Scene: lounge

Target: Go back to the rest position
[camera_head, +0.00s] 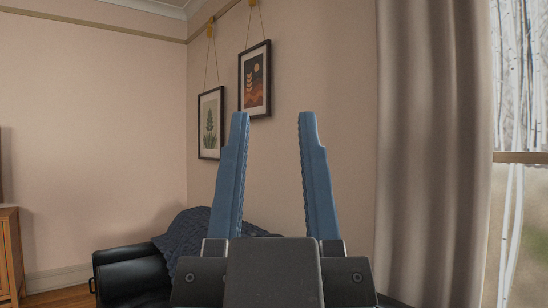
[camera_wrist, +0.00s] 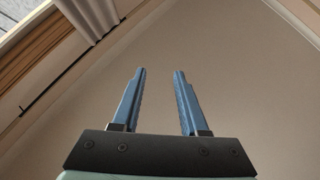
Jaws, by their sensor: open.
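My gripper (camera_head: 274,122) is open, with its two blue fingers apart and pointing up in the head view. Nothing is between the fingers, and the wall shows through the gap. In the wrist view my gripper (camera_wrist: 159,75) is also open and empty, with plain ceiling or wall behind it. The gripper's dark body hides part of the couch in the head view.
A black couch (camera_head: 130,275) with a dark knitted throw (camera_head: 187,236) stands low behind my gripper. Two framed pictures (camera_head: 210,124) (camera_head: 255,80) hang on the wall. A curtain (camera_head: 430,150) and window (camera_head: 520,90) are right. A wooden cabinet (camera_head: 10,255) is at the left edge.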

